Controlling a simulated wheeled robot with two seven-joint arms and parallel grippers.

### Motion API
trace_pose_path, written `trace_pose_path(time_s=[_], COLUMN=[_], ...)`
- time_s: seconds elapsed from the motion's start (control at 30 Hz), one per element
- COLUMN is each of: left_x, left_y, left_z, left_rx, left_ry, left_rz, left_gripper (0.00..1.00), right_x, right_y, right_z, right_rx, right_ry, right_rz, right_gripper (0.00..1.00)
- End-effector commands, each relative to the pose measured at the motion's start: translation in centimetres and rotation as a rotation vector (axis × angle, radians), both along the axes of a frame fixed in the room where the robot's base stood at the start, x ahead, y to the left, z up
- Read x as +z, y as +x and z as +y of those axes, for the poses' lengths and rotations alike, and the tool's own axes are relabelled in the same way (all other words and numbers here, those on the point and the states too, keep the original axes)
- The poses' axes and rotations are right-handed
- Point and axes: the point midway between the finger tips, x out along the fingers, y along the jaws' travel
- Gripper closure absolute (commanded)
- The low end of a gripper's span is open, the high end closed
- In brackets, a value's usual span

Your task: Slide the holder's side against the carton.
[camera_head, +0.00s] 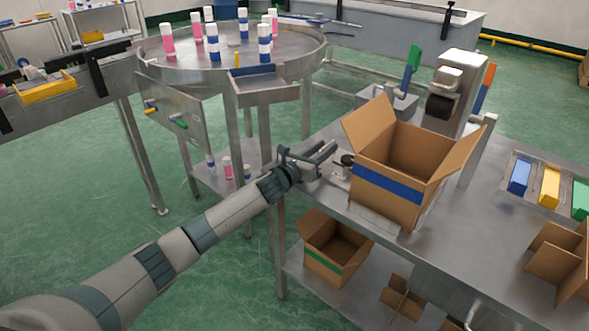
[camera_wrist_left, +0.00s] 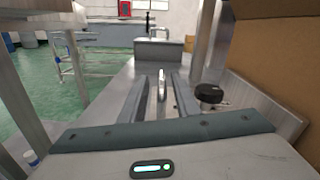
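The brown carton (camera_head: 388,187) with a blue band stands upright on the steel table, its flaps open and its inside empty. It also fills the right of the left wrist view (camera_wrist_left: 285,50). The holder shows as a metal plate (camera_wrist_left: 262,108) at the carton's foot, with a black knob (camera_wrist_left: 210,93) beside it; the knob also shows in the head view (camera_head: 346,160). My left gripper (camera_head: 326,152) is left of the carton, low over the table edge. In the wrist view its fingers (camera_wrist_left: 160,98) are apart, with a small metal post between them. My right gripper is not seen.
A steel machine (camera_head: 455,92) stands behind the carton. A tray (camera_head: 545,185) of coloured blocks and cardboard dividers (camera_head: 565,255) lie to the right. A round table (camera_head: 180,50) with cans stands behind my left arm. Another carton (camera_head: 333,250) sits on the lower shelf.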

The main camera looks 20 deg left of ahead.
Motion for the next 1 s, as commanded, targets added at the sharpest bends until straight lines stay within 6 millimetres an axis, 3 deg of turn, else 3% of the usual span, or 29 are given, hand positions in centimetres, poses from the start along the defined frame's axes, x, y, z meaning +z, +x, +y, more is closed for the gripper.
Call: trace_pose_path(time_s=[0.7,1.0], left_x=[-0.1,0.0], left_y=[-11.8,-14.6], left_z=[4.3,5.2], left_rx=[0.0,0.001], left_ry=[0.002,0.001], left_rz=[0.0,-0.001], left_gripper=[0.71,0.71], right_x=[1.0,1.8], right_y=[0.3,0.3], right_z=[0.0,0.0], right_rx=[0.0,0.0], right_ry=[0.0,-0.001], right_rz=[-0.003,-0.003], right_gripper=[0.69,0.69])
